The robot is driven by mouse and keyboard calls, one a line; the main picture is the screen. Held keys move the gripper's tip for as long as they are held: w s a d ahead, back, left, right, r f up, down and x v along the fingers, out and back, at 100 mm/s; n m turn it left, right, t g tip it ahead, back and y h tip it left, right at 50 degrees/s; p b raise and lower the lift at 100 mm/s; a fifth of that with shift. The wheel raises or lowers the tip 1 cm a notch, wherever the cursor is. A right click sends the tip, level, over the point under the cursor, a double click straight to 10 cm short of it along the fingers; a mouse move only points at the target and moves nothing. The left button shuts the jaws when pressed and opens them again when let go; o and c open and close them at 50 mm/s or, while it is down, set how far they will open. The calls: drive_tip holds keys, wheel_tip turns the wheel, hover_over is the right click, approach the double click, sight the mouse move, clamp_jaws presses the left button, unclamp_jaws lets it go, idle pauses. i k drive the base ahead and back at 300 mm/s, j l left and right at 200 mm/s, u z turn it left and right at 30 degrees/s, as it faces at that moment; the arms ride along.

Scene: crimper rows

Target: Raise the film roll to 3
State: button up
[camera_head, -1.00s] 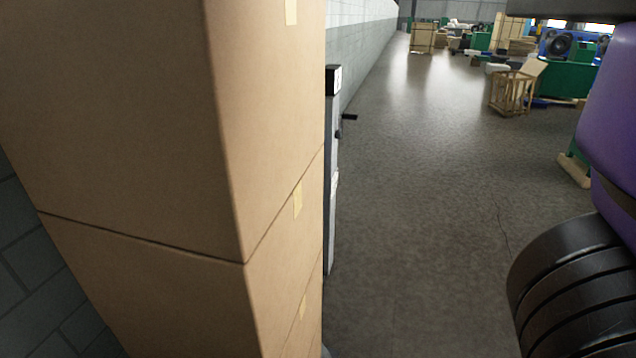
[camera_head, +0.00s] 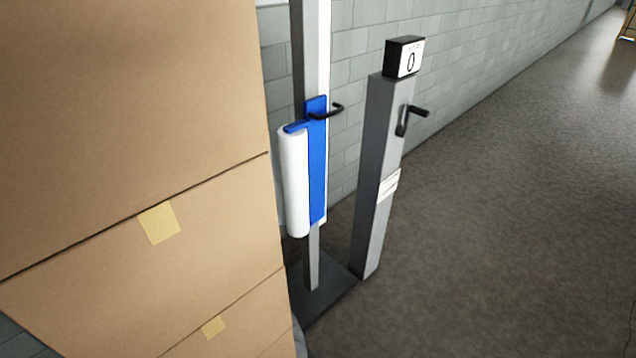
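A white film roll (camera_head: 295,185) hangs upright on a blue carriage (camera_head: 317,165) on a tall grey mast (camera_head: 312,45). A black handle (camera_head: 328,112) sticks out to the right from the carriage top. Right of the mast stands a shorter grey post (camera_head: 376,180). A black display box (camera_head: 405,57) on its top reads 0. A black crank (camera_head: 411,118) is on the post's side, below the display. A white label (camera_head: 389,185) is lower on the post. My gripper is not in view.
A tall stack of cardboard boxes (camera_head: 135,120) fills the left side, close to me, and hides part of the dark base plate (camera_head: 325,300). A grey block wall (camera_head: 450,50) runs behind the mast. Open floor (camera_head: 500,220) lies to the right.

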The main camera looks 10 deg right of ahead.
sight(302, 143)
drive_tip(key=i+j+z, duration=0.1)
drive_tip(key=i, duration=0.4)
drive_tip(key=i+j+z, duration=0.1)
drive_tip(key=i, duration=0.4)
drive_tip(key=j, duration=0.1)
